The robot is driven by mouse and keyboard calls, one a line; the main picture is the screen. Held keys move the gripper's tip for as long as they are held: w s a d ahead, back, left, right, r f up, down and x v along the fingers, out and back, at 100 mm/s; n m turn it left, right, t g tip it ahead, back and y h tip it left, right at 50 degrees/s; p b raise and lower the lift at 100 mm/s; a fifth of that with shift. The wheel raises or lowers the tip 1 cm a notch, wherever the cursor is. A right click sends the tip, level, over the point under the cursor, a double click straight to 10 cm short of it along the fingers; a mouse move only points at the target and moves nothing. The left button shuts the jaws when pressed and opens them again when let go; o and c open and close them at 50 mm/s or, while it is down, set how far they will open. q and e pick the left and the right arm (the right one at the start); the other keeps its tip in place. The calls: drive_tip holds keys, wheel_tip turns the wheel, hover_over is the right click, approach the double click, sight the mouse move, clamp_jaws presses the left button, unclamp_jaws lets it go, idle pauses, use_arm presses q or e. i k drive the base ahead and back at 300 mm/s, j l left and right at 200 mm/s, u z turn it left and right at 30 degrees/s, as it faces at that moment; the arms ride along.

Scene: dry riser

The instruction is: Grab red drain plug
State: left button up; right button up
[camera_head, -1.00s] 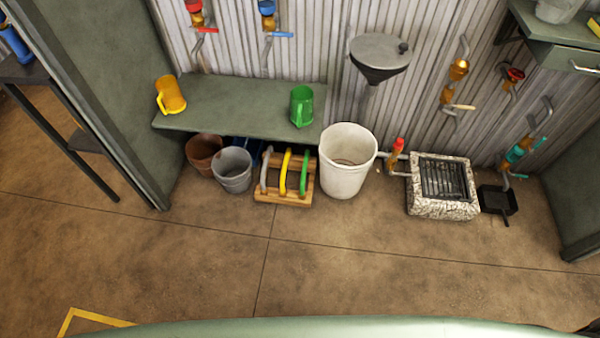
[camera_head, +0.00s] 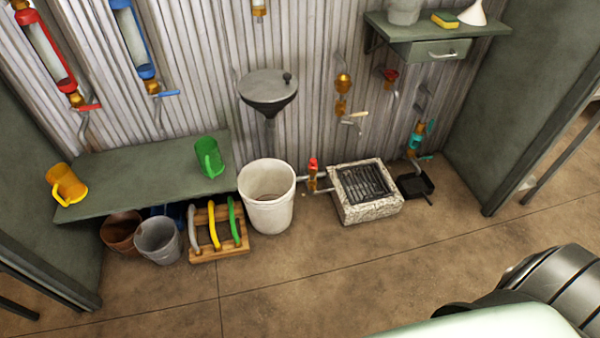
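Two small red parts could be the red drain plug, and I cannot tell which. One is a red piece (camera_head: 390,74) on the wall, right of a brass fitting (camera_head: 343,82). The other is a red top on a short brass fitting (camera_head: 313,165) near the floor, between the white bucket (camera_head: 267,205) and the stone-framed floor drain (camera_head: 366,211). The drain has a dark grate (camera_head: 364,183). Neither of my grippers is in view. Only grey and pale green parts of my own body show at the lower right.
A green bench (camera_head: 140,172) at the left holds a yellow jug (camera_head: 66,186) and a green jug (camera_head: 209,157). Pots and a wooden rack (camera_head: 215,250) stand below. A funnel (camera_head: 268,88) hangs above the bucket. A black pan (camera_head: 415,185) lies right of the drain. Floor in front is clear.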

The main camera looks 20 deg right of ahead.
sight(312, 165)
drive_tip(key=i+l, duration=0.65)
drive_tip(key=i+l+u, duration=0.1)
drive_tip(key=i+l, duration=0.55)
drive_tip(key=l, duration=0.25)
